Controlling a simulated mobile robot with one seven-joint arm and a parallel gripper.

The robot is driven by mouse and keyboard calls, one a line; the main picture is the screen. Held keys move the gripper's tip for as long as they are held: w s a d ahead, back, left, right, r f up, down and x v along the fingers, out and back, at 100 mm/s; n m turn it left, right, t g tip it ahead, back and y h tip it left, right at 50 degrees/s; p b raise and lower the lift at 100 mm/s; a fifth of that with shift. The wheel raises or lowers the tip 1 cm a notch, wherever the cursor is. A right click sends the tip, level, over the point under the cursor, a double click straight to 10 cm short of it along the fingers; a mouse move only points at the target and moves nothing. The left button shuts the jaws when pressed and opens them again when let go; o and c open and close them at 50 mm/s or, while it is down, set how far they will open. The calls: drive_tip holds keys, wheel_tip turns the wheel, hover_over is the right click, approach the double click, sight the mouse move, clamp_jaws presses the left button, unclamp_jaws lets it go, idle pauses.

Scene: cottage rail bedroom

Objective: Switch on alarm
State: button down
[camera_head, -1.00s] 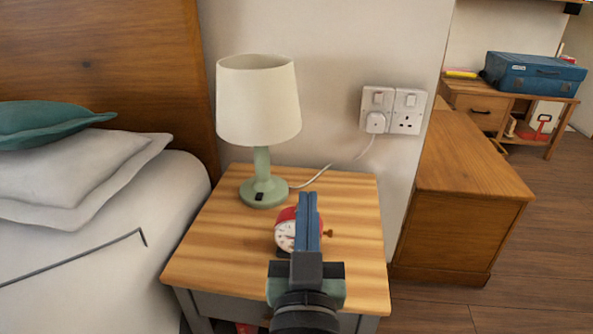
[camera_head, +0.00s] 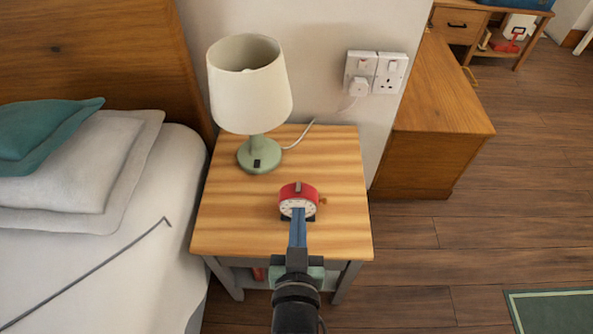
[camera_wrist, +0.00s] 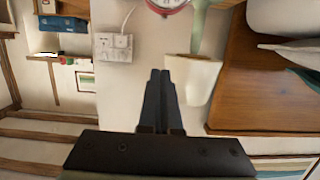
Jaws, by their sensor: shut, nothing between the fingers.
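The alarm clock (camera_head: 298,192) is small and red with a white face and a dark base. It stands upright on the wooden bedside table (camera_head: 225,215), with a brass-coloured knob on its right side. My gripper (camera_head: 298,212) is shut and empty. In the head view its blue fingertips overlap the lower part of the clock face; I cannot tell whether they touch it. In the wrist view the gripper (camera_wrist: 160,74) points at the wall, and the clock (camera_wrist: 166,5) shows only partly at the top edge.
A green lamp with a cream shade (camera_head: 249,85) stands behind the clock to the left. A wall socket (camera_head: 375,72) with a plug is behind the table. The bed (camera_head: 110,250) is on the left, and a wooden cabinet (camera_head: 440,120) is on the right.

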drive_tip(key=shift+s+a+p, duration=0.15)
drive_tip(key=shift+s+p, duration=0.1)
drive_tip(key=shift+p, duration=0.15)
drive_tip(key=shift+f, duration=0.1)
drive_tip(key=b, duration=0.2)
hover_over(299, 197)
drive_tip(key=v, duration=0.2)
wheel_tip(299, 197, down, 3)
wheel_tip(299, 197, down, 3)
drive_tip(key=shift+w, duration=0.15)
drive_tip(key=shift+f+b, duration=0.3)
drive_tip(key=shift+f, duration=0.1)
